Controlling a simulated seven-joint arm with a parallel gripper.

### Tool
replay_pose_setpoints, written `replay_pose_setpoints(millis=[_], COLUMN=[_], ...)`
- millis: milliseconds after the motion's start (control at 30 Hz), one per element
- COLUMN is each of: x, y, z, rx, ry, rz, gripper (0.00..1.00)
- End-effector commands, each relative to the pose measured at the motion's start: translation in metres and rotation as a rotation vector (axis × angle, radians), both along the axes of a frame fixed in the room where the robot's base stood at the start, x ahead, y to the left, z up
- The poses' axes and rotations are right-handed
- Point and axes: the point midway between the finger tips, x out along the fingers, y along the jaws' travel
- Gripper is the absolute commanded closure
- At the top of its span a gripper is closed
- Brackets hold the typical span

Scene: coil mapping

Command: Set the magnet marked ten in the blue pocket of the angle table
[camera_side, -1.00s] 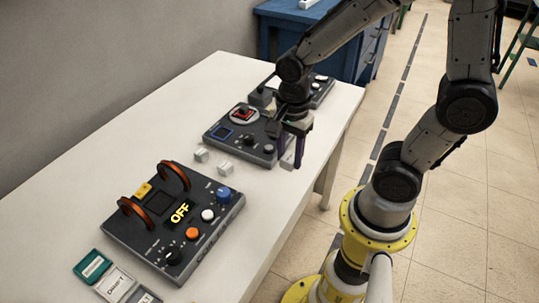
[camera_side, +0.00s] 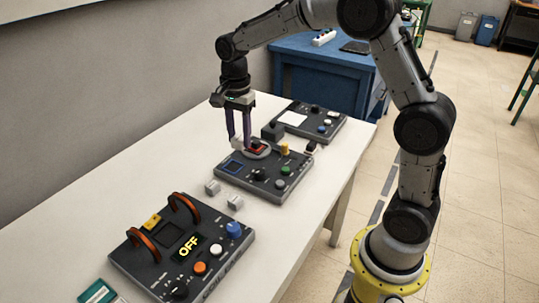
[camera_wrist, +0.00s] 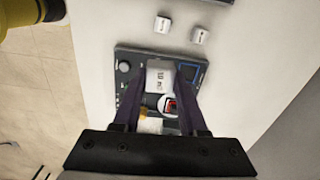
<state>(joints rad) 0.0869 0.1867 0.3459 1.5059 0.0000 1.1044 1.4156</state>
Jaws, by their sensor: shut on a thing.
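My gripper (camera_side: 238,138) is shut on a white magnet block (camera_wrist: 158,76) whose face shows a marking that looks like 10. In the side view the block shows pale between the fingertips, above the dark angle table (camera_side: 270,187). The blue pocket (camera_side: 233,167) is a blue-outlined square on the panel's left part and looks empty. In the wrist view the blue pocket (camera_wrist: 188,72) lies just right of the held block, partly behind a finger. A round pale disc with a red square (camera_side: 257,149) sits behind the blue pocket, close to my fingers.
Two loose white blocks (camera_side: 212,187) (camera_side: 235,201) lie on the table in front of the panel. A device reading OFF with orange rings (camera_side: 182,245) stands nearer. Another dark panel (camera_side: 310,120) is behind. Knobs and a yellow piece (camera_side: 284,149) stand up from the angle table.

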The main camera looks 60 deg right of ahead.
Motion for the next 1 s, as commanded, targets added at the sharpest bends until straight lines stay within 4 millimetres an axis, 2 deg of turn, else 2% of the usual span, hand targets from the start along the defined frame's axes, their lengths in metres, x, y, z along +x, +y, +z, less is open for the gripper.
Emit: replay_pose_setpoints(millis=[33, 100, 200, 333, 500, 767, 1000], x=[0.018, 0.040, 0.064, 0.085, 0.086, 0.084, 0.084], y=[-0.008, -0.018, -0.032, -0.049, -0.059, -0.062, -0.061], z=[-0.006, -0.014, -0.029, -0.054, -0.078, -0.092, -0.113], rx=[0.000, 0.000, 0.001, 0.001, 0.000, 0.000, 0.000], ry=[0.003, 0.002, 0.003, 0.002, 0.000, -0.002, 0.000], rz=[-0.003, -0.007, -0.018, -0.043, -0.062, -0.069, -0.068], gripper=[1.00, 1.00, 1.00, 1.00, 1.00, 1.00, 1.00])
